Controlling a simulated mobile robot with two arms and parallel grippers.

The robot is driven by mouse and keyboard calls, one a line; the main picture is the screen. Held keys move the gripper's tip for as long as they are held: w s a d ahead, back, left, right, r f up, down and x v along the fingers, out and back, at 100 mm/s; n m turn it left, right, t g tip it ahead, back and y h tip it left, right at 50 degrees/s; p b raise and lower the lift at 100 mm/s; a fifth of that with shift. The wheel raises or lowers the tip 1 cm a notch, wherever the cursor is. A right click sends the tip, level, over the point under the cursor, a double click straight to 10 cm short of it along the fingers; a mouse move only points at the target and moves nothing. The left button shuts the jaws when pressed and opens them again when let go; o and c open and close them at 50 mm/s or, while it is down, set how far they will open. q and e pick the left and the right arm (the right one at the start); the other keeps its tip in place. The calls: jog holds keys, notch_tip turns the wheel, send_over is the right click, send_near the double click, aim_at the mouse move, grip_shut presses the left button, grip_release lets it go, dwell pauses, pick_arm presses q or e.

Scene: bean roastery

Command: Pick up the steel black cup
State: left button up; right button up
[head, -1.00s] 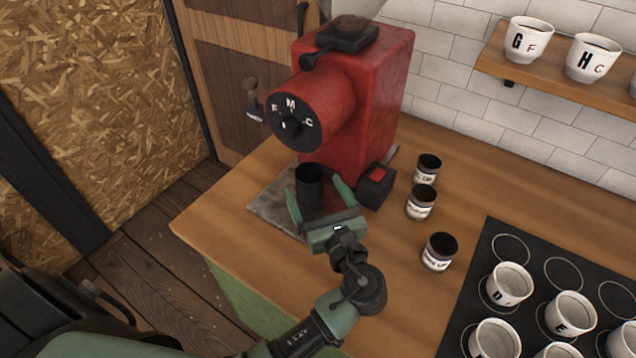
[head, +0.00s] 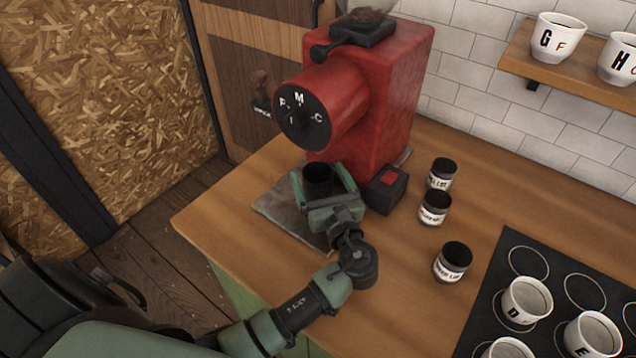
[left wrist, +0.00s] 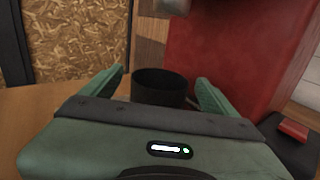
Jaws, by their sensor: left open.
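The black cup (head: 318,180) stands upright on the grey plate (head: 276,212) under the spout of the red grinder (head: 378,100). My left gripper (head: 322,178) is open, with one finger on each side of the cup. In the left wrist view the cup (left wrist: 160,86) sits between the two green fingers (left wrist: 160,88), with small gaps showing. The gripper body hides the cup's lower part. My right gripper is not in view.
A black box with a red top (head: 387,188) stands close to the right of my left gripper. Several small labelled jars (head: 434,208) stand further right. White lettered cups (head: 526,302) stand on a black mat (head: 492,290), and more are on the shelf (head: 575,75).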

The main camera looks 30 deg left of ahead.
pick_arm(q)
jog(key=shift+x, duration=0.8)
jog(key=c, duration=1.6)
jog(key=shift+o, duration=0.2)
